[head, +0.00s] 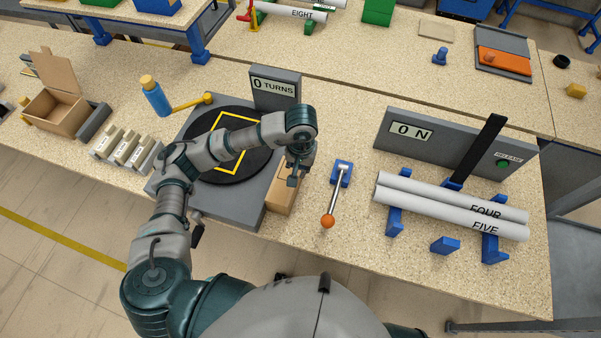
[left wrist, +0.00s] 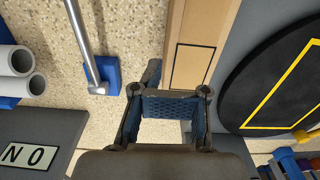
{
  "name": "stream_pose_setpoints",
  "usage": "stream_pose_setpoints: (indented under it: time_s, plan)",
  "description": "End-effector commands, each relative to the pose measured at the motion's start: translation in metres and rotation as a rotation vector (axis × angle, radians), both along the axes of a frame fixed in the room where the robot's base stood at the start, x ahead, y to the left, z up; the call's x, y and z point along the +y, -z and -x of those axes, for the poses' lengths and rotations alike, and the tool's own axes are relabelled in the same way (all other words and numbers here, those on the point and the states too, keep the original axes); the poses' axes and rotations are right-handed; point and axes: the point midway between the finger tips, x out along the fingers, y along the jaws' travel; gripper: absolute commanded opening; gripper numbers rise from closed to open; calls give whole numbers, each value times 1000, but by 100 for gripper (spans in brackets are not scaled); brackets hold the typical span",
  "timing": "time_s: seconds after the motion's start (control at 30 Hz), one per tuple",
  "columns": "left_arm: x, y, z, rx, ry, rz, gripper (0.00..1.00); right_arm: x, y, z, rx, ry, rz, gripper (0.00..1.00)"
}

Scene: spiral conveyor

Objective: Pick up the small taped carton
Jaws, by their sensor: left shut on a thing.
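The small taped carton (head: 281,200) is a tan box beside the right edge of the turntable base. In the left wrist view the carton (left wrist: 190,62) has a dark rectangular outline on its face and lies just past the fingers. My right gripper is not in view.
A turntable (head: 262,165) with a yellow square is left of the carton. A lever with an orange knob (head: 327,221) stands to the right. White tubes (head: 450,207) rest on blue supports farther right. An open cardboard box (head: 60,110) is far left.

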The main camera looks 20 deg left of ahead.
Motion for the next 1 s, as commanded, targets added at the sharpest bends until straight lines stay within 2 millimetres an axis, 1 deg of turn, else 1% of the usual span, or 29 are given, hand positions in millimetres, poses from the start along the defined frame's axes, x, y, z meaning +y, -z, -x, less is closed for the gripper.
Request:
stream_pose_setpoints:
  time_s: [0.1,0.13,0.17,0.2,0.27,0.3,0.37,0.4,0.43,0.63,0.77,0.87,0.97,1.0]
  plan:
    - [0,0,0,-1,0,1,0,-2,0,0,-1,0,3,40]
    - [0,0,0,-1,0,1,11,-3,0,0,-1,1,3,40]
    - [0,0,0,-1,0,1,18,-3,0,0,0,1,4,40]
    - [0,0,0,-1,0,1,28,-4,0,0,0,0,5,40]
    - [0,0,0,-2,0,1,43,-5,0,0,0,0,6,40]
    - [0,0,0,-2,0,1,53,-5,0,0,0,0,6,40]
    - [0,0,0,-2,0,1,68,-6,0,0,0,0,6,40]
    - [0,0,0,-2,0,1,78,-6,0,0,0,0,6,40]
    - [0,0,0,-2,0,2,80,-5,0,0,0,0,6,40]
    - [0,0,0,-2,0,2,80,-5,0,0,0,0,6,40]
    - [0,-3,-1,-3,0,2,80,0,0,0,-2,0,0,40]
    - [0,-13,-2,-6,-1,3,80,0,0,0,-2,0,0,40]
    - [0,-32,-2,-8,0,3,80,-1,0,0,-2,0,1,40]
    - [0,-41,-2,-8,0,4,80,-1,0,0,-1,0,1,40]
